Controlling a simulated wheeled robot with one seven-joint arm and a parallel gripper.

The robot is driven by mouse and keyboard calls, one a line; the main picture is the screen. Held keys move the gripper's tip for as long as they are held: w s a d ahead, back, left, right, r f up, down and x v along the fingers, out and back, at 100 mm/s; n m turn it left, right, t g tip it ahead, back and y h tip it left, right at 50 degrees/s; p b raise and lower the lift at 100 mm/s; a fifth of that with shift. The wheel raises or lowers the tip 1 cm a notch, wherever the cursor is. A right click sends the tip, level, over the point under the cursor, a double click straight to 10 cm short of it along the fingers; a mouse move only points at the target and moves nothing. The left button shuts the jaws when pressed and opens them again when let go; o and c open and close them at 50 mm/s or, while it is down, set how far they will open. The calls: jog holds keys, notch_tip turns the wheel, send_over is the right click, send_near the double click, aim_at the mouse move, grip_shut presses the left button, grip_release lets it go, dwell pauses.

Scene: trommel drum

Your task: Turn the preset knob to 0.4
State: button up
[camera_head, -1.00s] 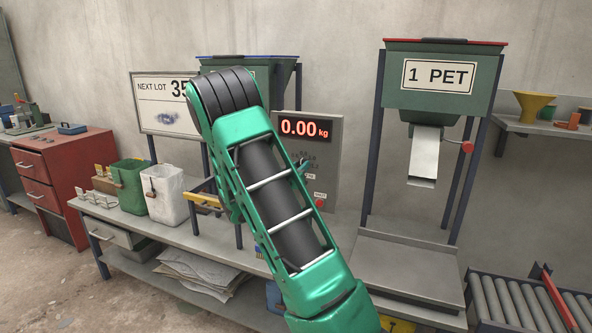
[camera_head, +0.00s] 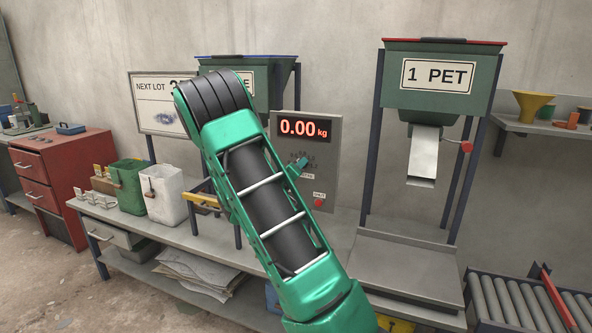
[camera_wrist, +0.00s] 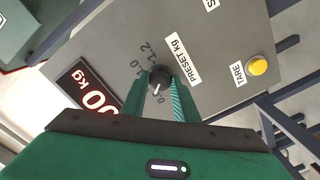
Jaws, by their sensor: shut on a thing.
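The preset knob (camera_wrist: 159,75) is a small dark knob with a white pointer line, on a grey panel beside the PRESET kg label (camera_wrist: 182,61). In the wrist view its pointer runs down and slightly left, towards partly hidden low numbers; the exact reading cannot be told. The 1.0 and 1.2 marks lie up and left of it. My gripper (camera_wrist: 160,91) is shut on the knob, one green finger on each side. In the head view a green part of my gripper (camera_head: 303,162) shows at the panel; the knob cannot be made out there.
The panel's display (camera_head: 304,129) reads 0.00 kg. The 1 PET hopper (camera_head: 400,95) stands to the right.

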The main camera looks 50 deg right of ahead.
jog(key=n, duration=1.2)
jog(key=shift+w+a+f+n, duration=0.25)
jog(key=shift+w+a+n, duration=0.05)
jog(key=shift+n, duration=0.1)
dwell(0.3)
jog(key=o, duration=1.1)
jog(key=shift+c, duration=0.2)
jog(key=v, duration=1)
jog(key=shift+s+a, duration=0.2)
jog(key=shift+a, duration=0.05)
